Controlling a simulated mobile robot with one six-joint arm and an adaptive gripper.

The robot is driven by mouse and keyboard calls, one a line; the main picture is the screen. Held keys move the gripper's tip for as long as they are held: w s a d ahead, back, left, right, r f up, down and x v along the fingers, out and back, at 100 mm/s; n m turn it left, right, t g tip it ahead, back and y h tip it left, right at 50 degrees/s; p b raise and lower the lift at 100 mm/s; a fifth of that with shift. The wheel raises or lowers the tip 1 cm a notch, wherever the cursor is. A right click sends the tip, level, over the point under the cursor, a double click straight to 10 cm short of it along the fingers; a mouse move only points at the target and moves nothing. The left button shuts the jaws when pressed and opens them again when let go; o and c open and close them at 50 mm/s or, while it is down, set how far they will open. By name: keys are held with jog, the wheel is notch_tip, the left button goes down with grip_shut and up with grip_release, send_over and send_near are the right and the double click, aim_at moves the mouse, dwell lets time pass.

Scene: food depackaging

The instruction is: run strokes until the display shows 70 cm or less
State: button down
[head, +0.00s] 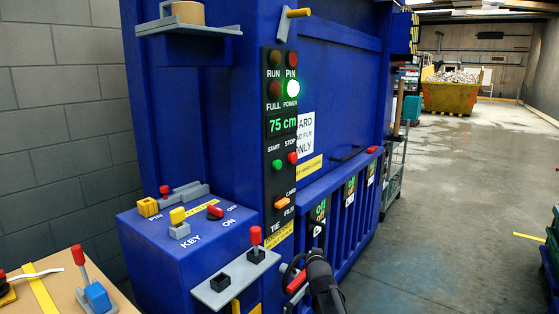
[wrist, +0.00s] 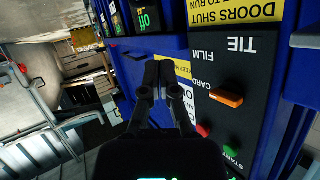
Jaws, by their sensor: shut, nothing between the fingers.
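The display (head: 282,125) on the blue baler's black control strip reads 75 cm in green. Below it are the green START button (head: 278,165) and the red STOP button (head: 293,157). The POWER lamp (head: 292,88) glows green; the RUN lamp (head: 275,58) looks dark. The orange CARD/FILM switch (head: 282,203) sits lower; it also shows in the wrist view (wrist: 226,97), where START (wrist: 229,150) and STOP (wrist: 203,130) appear upside down. My gripper (wrist: 159,75) is shut and empty, in front of the baler beside the strip. In the head view my arm shows low, fingertips unclear.
A red-topped lever (head: 256,236) stands on a grey shelf left of my arm. A side box (head: 185,245) carries KEY and PIN controls. A table (head: 62,290) is at lower left. Open floor (head: 440,220) lies right.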

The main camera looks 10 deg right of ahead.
aim_at(277, 165)
jog(key=w+r+n+t+y+p, duration=0.1)
jog(key=w+r+t+y+p, duration=0.1)
jog(key=r, duration=0.7)
jog(key=w+r+t+y+p, duration=0.2)
jog(key=r+t+p, duration=0.2)
jog(key=r, duration=0.5)
jog(key=w+r+n+t+y+p, duration=0.1)
jog(key=r+t+p, duration=0.3)
jog(key=r, duration=0.5)
jog(key=shift+w+a+n+y+p, duration=0.3)
jog(key=shift+w+a+y+p, duration=0.1)
jog(key=shift+w, duration=0.2)
jog(key=shift+h, duration=0.3)
jog(key=w+a, duration=0.6)
jog(key=shift+w+a, duration=0.2)
jog(key=shift+w+a, duration=0.2)
